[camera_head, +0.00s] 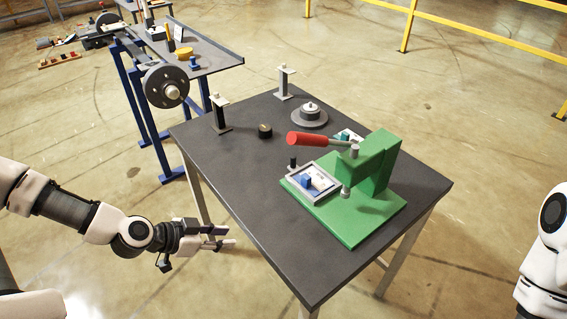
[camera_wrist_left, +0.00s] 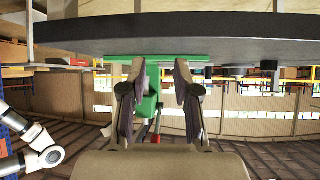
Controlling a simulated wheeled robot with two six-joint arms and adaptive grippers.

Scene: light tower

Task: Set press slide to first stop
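A green press (camera_head: 375,165) stands on a green base plate (camera_head: 352,220) on the dark table. Its lever, with a red handle (camera_head: 306,139), points left. A grey-framed slide tray (camera_head: 328,193) with a blue block (camera_head: 307,182) and a pale part inside sits at the left of the base. A small black knob (camera_head: 292,163) stands beside the tray. My left gripper (camera_head: 231,236) is open and empty, left of the table's near-left edge and apart from the press. The left wrist view looks inverted; the open fingers (camera_wrist_left: 160,72) frame the green press (camera_wrist_left: 146,100). My right gripper is out of view.
The dark table (camera_head: 240,185) also holds two upright posts (camera_head: 220,115), a round grey fixture (camera_head: 310,114) and a black puck (camera_head: 265,131). A blue-legged bench (camera_head: 215,58) stands behind left. Yellow rails (camera_head: 480,38) are at the back.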

